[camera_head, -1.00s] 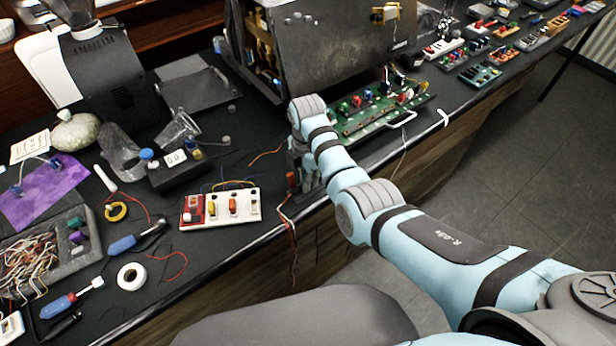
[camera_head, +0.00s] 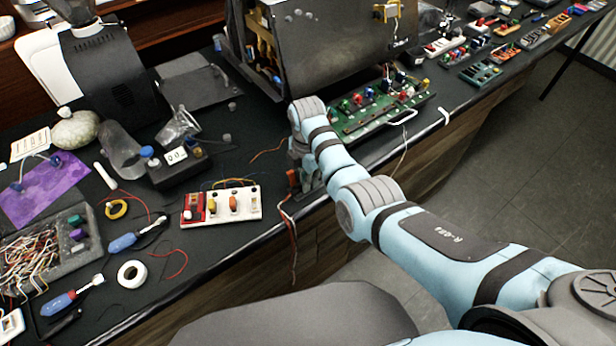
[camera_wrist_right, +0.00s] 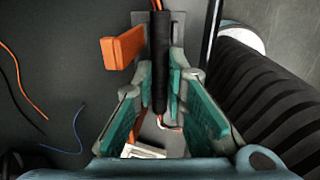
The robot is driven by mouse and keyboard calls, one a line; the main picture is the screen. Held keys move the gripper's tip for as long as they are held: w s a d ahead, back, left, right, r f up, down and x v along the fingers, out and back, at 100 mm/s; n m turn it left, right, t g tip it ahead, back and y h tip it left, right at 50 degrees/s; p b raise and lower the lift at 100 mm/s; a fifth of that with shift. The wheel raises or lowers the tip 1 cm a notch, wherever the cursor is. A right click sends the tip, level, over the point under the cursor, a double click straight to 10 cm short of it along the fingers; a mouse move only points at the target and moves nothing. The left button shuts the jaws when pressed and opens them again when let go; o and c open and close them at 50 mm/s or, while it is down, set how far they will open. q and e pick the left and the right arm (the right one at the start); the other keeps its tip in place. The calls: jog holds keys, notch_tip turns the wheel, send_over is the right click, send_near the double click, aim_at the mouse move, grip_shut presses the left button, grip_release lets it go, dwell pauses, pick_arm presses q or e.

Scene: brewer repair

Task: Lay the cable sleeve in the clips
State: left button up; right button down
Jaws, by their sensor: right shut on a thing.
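My right gripper (camera_wrist_right: 160,88) points down at the front edge of the bench, and its teal-padded fingers are shut on the black cable sleeve (camera_wrist_right: 160,70). Orange wire shows at the sleeve's top end, and pale and orange wires at its bottom end. The sleeve runs over a grey clip plate (camera_wrist_right: 178,28), beside an orange lever (camera_wrist_right: 122,51). I cannot tell whether it is seated in the clip. In the head view, my right gripper (camera_head: 304,180) is partly hidden by my own wrist, and the sleeve cannot be made out. My left gripper is not in view.
A white switch board (camera_head: 221,207) lies left of the gripper, and a green circuit board (camera_head: 383,108) lies to its right. A large dark metal housing (camera_head: 330,45) stands behind. Loose orange wires (camera_head: 293,240) hang over the bench edge. A ribbed black hose (camera_wrist_right: 262,90) runs close beside the gripper.

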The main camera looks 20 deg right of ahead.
jog(key=c, duration=1.6)
grip_release()
jog(key=shift+o, duration=0.2)
notch_tip(320, 180, up, 8)
jog(key=shift+f, duration=0.2)
